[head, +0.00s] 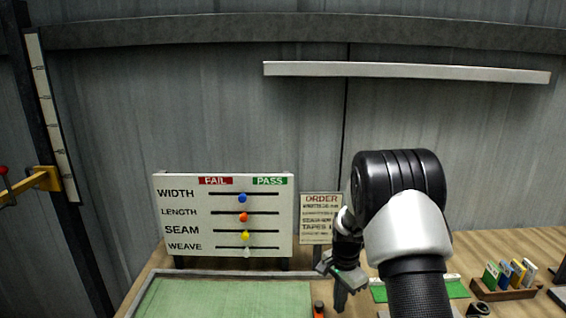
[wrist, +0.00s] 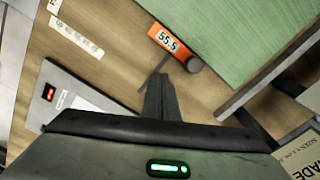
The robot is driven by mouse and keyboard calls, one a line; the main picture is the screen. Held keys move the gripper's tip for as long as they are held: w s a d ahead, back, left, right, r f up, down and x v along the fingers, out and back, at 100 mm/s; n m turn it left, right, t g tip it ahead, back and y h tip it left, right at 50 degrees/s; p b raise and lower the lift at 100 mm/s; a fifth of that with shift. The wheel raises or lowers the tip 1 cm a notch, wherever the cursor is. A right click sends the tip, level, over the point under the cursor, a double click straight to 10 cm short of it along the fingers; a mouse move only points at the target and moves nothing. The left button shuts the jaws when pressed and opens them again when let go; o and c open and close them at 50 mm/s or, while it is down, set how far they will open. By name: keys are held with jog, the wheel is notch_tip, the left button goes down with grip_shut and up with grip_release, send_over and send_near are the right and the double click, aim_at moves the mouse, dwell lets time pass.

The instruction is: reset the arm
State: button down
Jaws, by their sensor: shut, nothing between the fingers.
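My gripper (head: 340,298) hangs at the end of my bent arm in the head view, over the bench to the right of the green mat. In the wrist view its fingers (wrist: 160,98) are together with nothing between them. Part of the gripper is hidden behind the wrist in the head view. The fingers point down toward the wooden bench, just beside an orange gauge (wrist: 170,43) reading 55.5. I cannot tell how high the fingertips are above the bench.
A FAIL/PASS board (head: 224,262) with slider knobs stands behind the green mat (head: 225,300). An ORDER card (head: 320,205) stands right of it. A card rack (head: 505,293) is at far right. A grey device (wrist: 70,95) with a red display lies left in the wrist view.

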jog(key=s+r+n+t, duration=0.1)
jog(key=s+r+n, duration=0.15)
jog(key=r, duration=0.45)
jog(key=s+a+r+n+t, duration=0.1)
jog(key=s+r, duration=0.3)
jog(key=r, duration=0.4)
jog(key=s+r+n+t, duration=0.1)
jog(key=s+r+n, duration=0.15)
jog(key=r, duration=0.45)
jog(key=s+r+n+t, duration=0.1)
jog(key=s+r+n, duration=0.2)
jog(key=s, duration=0.7)
jog(key=s+r+n+t, duration=0.1)
jog(key=s+r+n, duration=0.2)
jog(key=s, duration=0.7)
notch_tip(320, 180, up, 2)
jog(key=shift+a+r+t, duration=0.1)
jog(key=shift+a+t, duration=0.2)
jog(key=shift+a, duration=0.1)
